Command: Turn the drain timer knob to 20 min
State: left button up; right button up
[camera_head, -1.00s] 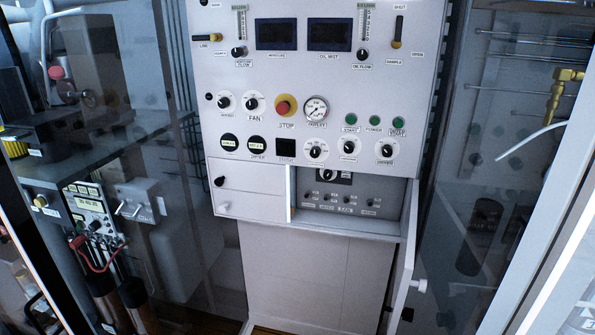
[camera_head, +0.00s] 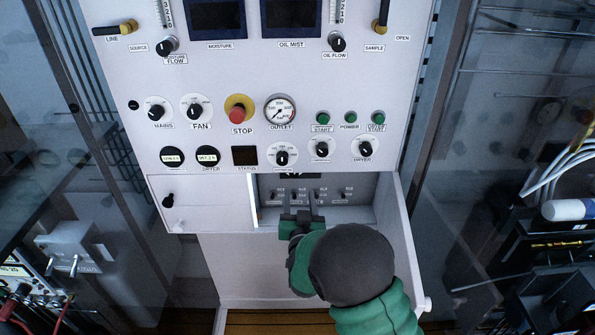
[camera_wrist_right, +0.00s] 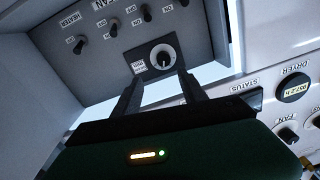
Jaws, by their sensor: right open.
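A black knob on a round white dial (camera_wrist_right: 163,58) sits on a dark plate inside the recess of the panel, seen upside down in the right wrist view. Its small side label and pointer are too small to read. In the head view, only the dark lower edge of its plate (camera_head: 297,176) shows under the recess top. My right gripper (camera_head: 302,203) reaches into the open recess from below. In the wrist view its two open fingers (camera_wrist_right: 158,84) point at the knob, one toward each side, with nothing held. Contact with the knob cannot be told. My left gripper is out of view.
The recess holds a row of small switches (camera_head: 320,195). Its white door (camera_head: 408,235) hangs open at the right, close to my arm. A closed drawer front (camera_head: 195,217) is at the left. Other dials and a red STOP button (camera_head: 237,115) sit above.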

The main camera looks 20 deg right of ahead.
aim_at(296, 174)
jog(key=x, duration=0.3)
jog(key=a+p+x, duration=0.1)
jog(key=x, duration=0.2)
jog(key=p+x, duration=0.1)
jog(key=x, duration=0.3)
jog(key=shift+w+a, duration=0.15)
jog(key=shift+a, duration=0.05)
jog(key=shift+d+r, duration=0.1)
jog(key=shift+d, duration=0.45)
jog(key=c, duration=0.4)
jog(key=shift+c, duration=1.3)
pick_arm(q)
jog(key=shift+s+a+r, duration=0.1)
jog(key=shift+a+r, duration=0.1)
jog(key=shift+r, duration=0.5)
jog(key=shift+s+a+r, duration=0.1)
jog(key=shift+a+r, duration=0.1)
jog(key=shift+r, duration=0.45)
pick_arm(e)
jog(key=shift+a, duration=0.35)
grip_shut()
